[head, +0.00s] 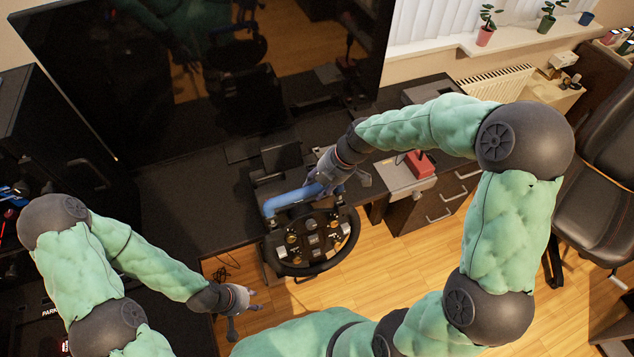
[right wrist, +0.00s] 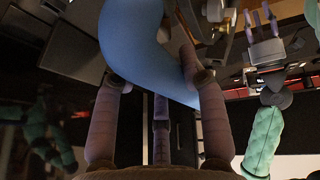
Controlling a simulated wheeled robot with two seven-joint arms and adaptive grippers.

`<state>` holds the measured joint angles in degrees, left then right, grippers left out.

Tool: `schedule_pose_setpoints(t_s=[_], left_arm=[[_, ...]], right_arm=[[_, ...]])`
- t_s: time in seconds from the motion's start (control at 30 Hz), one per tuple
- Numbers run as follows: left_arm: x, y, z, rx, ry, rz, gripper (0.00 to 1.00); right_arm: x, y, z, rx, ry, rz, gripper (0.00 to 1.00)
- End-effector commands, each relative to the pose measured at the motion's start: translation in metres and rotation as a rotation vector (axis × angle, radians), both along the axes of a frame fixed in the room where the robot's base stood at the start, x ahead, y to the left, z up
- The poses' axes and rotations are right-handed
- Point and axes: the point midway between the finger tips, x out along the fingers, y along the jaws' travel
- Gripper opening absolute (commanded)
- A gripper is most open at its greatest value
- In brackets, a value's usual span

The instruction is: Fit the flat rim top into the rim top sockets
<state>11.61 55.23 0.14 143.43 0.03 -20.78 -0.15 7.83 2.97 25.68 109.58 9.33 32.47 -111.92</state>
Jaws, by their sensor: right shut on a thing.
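The blue flat rim top (head: 289,202) is a curved piece held at the top edge of the black steering wheel (head: 318,262). My right gripper (head: 325,176) is shut on its right part. In the right wrist view the rim top (right wrist: 140,48) runs between the fingers of my right gripper (right wrist: 155,68). Its left end hangs down close to the wheel's upper left side. The rim top sockets are too small or covered to make out, so I cannot tell if it touches them. My left gripper (head: 244,308) is open and empty, low and left of the wheel.
A large dark monitor (head: 200,70) stands behind the black desk (head: 190,190). A red-topped box (head: 420,164) sits on the drawer unit to the right. A black chair (head: 603,170) stands at the far right. Wooden floor shows below the wheel.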

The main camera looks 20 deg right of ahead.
Motion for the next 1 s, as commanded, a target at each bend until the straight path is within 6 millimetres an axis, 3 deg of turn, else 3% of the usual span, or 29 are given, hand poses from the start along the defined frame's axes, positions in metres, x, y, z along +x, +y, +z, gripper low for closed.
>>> schedule_pose_setpoints(t_s=[1.0], left_arm=[[0.0, 0.0, -0.0112, 0.0, 0.0, 0.0, 0.4]], right_arm=[[-0.0015, -0.0001, -0.004, 0.0, -0.001, 0.0, 0.0]])
